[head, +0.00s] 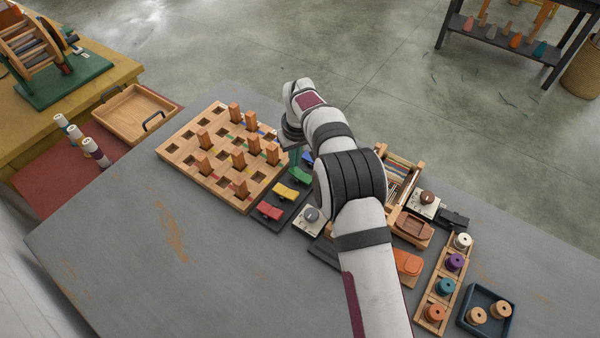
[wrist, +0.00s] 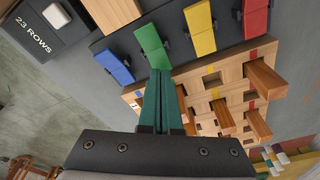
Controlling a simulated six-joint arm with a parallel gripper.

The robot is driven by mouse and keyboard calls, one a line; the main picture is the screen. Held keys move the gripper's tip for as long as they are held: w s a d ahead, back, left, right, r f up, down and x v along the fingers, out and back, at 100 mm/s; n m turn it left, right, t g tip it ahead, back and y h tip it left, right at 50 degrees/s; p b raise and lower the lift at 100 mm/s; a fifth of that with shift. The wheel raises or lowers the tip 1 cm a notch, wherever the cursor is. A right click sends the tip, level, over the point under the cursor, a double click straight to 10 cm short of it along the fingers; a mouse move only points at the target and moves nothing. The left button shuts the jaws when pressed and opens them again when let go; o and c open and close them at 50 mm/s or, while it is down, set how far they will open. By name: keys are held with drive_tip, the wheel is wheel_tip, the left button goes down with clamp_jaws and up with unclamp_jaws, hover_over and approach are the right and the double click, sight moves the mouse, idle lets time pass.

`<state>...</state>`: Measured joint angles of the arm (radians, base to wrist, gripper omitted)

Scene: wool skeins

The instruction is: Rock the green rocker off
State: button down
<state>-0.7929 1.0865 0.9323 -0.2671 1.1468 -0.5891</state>
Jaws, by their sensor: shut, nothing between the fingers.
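The green rocker (wrist: 152,44) sits in a dark strip between a blue rocker (wrist: 114,67) and a yellow rocker (wrist: 199,28) in the wrist view. In the head view the green rocker (head: 299,174) shows beside my arm. My gripper (wrist: 160,72) has its teal fingers shut together with nothing between them. The fingertips lie at the green rocker's lower end in the wrist view; I cannot tell whether they touch it. In the head view my gripper (head: 294,158) is partly hidden by my wrist. Which way the green rocker is tilted is not clear.
A red rocker (wrist: 256,18) ends the row. A wooden pegboard (head: 190,157) with several upright pegs stands close beside the rockers. A panel reading "23 ROWS" (wrist: 40,25) lies beyond the blue rocker. The grey table (head: 150,240) is clear at the front left.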

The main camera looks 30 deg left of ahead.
sight(295, 170)
drive_tip(key=shift+f, duration=1.1)
idle(0.6)
drive_tip(key=shift+r, duration=3.55)
